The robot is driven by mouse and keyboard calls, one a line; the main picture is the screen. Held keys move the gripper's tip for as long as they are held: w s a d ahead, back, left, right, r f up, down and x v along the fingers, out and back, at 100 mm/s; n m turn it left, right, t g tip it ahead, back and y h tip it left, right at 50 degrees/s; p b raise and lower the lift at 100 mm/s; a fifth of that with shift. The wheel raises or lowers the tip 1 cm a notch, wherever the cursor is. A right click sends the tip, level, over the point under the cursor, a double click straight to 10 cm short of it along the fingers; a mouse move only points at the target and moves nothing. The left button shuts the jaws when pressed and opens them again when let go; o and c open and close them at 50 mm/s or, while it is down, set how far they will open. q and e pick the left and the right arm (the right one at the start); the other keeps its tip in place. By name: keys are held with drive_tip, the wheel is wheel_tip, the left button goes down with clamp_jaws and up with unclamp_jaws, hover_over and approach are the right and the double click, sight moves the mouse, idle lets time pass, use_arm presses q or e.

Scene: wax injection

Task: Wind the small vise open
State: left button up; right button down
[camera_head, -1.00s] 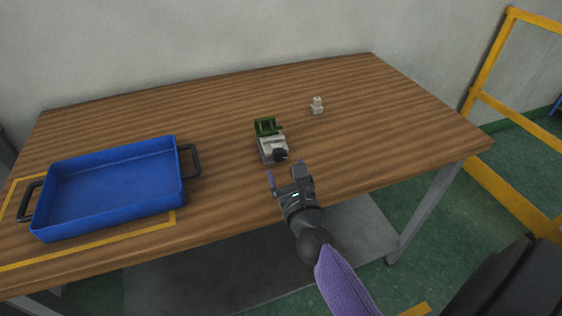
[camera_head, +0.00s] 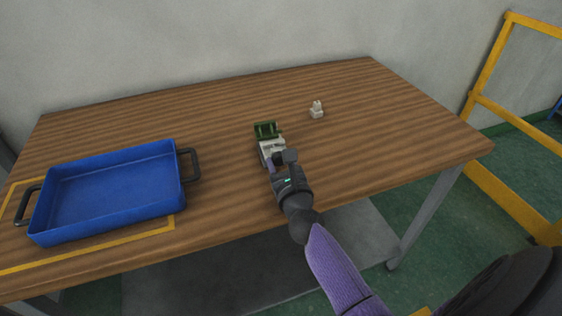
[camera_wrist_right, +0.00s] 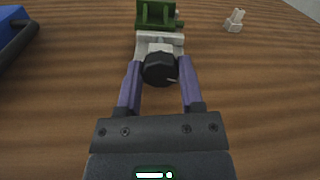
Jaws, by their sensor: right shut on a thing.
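The small vise (camera_head: 267,141) stands on the wooden table, with a green rear part and a light grey front part. It also shows at the top of the right wrist view (camera_wrist_right: 158,22). Its round black knob (camera_wrist_right: 160,70) faces my right gripper (camera_wrist_right: 159,75). The two purple fingers are shut on the knob, one on each side. In the head view my right gripper (camera_head: 281,160) covers the knob and part of the vise's front. My left gripper is not in view.
A blue tray (camera_head: 108,232) with black handles stands at the left of the table (camera_head: 230,215). A small white piece (camera_head: 316,110) sits behind and right of the vise, also seen in the wrist view (camera_wrist_right: 234,21). A yellow railing (camera_head: 487,105) stands beyond the right edge.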

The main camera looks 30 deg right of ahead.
drive_tip(key=shift+n, duration=0.8)
drive_tip(key=shift+c, duration=1.1)
unclamp_jaws()
drive_tip(key=v, duration=1)
